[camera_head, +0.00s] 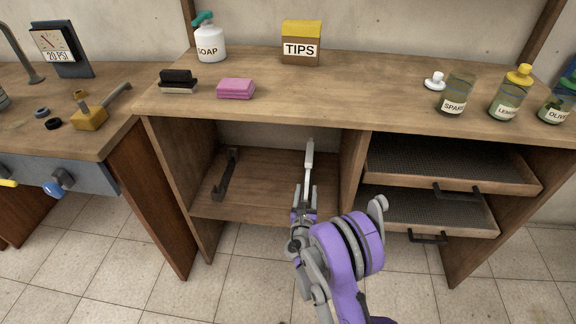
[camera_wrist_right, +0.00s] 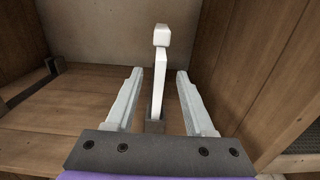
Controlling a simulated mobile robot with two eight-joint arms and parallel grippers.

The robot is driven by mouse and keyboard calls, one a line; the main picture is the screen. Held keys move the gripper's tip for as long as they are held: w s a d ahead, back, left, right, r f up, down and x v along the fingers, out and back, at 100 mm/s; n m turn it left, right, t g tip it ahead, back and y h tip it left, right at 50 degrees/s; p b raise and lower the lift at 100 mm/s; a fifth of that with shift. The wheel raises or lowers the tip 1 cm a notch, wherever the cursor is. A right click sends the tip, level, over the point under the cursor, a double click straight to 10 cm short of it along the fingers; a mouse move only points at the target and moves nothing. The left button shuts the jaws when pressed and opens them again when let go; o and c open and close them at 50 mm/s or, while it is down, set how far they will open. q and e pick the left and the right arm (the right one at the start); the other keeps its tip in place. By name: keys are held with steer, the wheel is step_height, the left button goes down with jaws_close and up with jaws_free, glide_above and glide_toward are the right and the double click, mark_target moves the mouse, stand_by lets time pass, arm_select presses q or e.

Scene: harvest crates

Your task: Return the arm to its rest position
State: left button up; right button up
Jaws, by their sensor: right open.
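My right arm, purple and grey, reaches into the open left compartment of the wooden counter. My right gripper (camera_head: 306,190) is open, and its fingers also show in the right wrist view (camera_wrist_right: 160,76). A slim white upright piece (camera_head: 309,156) with a block-like top stands on a dark base; it also shows in the wrist view (camera_wrist_right: 161,85), between or just beyond the two fingers. Gaps show between it and both fingers. My left gripper is not in view.
The compartment shelf (camera_head: 262,168) holds a dark bracket (camera_head: 226,173) on its left. Two open drawers (camera_head: 458,192) jut out at right. A soap bottle (camera_head: 210,43), TIPS box (camera_head: 301,45), pink sponges (camera_head: 236,89) and labelled jars (camera_head: 455,93) stand on the counter. The floor in front is clear.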

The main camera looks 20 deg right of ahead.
steer(key=shift+s+r+m, duration=0.15)
steer(key=shift+r+m, duration=0.25)
steer(key=s+a+r+m+g+y, duration=0.1)
steer(key=s+r+m+g, duration=0.65)
steer(key=s+m, duration=0.7)
steer(key=s+a+f+m+g+y, duration=0.15)
steer(key=s+a+m+y, duration=0.25)
steer(key=s+a+m, duration=0.55)
steer(key=s+a+m+g+y, duration=0.2)
steer(key=s+a+m+y, duration=0.35)
steer(key=s, duration=0.65)
arm_select(q)
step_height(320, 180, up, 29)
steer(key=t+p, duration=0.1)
steer(key=p, duration=2.5)
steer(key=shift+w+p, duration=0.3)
arm_select(e)
step_height(320, 180, up, 29)
steer(key=w+t, duration=0.1)
steer(key=shift+w+a+f+n+h, duration=0.15)
steer(key=shift+w+a+n+h, duration=0.1)
steer(key=shift+n+h, duration=0.15)
